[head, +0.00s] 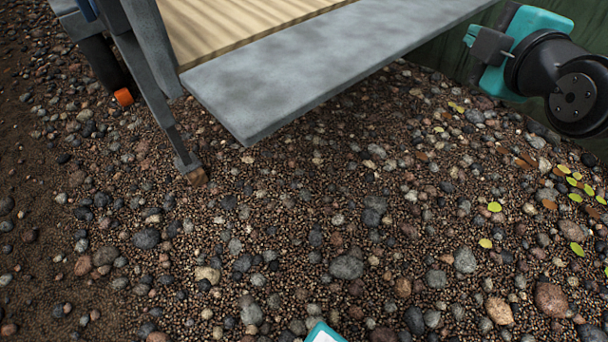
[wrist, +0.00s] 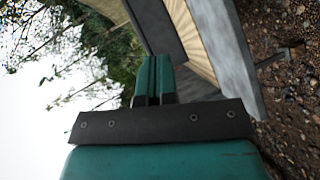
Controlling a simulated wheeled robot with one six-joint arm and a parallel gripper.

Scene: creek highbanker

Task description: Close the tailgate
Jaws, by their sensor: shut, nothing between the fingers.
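The tailgate appears to be the flat grey panel (head: 320,68) at the end of the tan ribbed bed; it hangs out nearly level over the gravel. The panel also shows in the wrist view (wrist: 226,50), running down the right side beside the ribbed surface. My gripper (head: 469,35) is at the upper right of the head view, to the right of the panel and apart from it in the picture. In the wrist view my teal fingers (wrist: 153,68) are together and empty, overlapping the view of a dark grey wall. Whether they touch anything cannot be told.
The ribbed tan bed (head: 240,25) lies behind the panel. A grey support leg (head: 160,95) stands on the gravel at left, near a dark post with an orange end (head: 124,97). Open gravel with stones (head: 330,230) fills the foreground. Dark green water (head: 455,50) lies at upper right.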

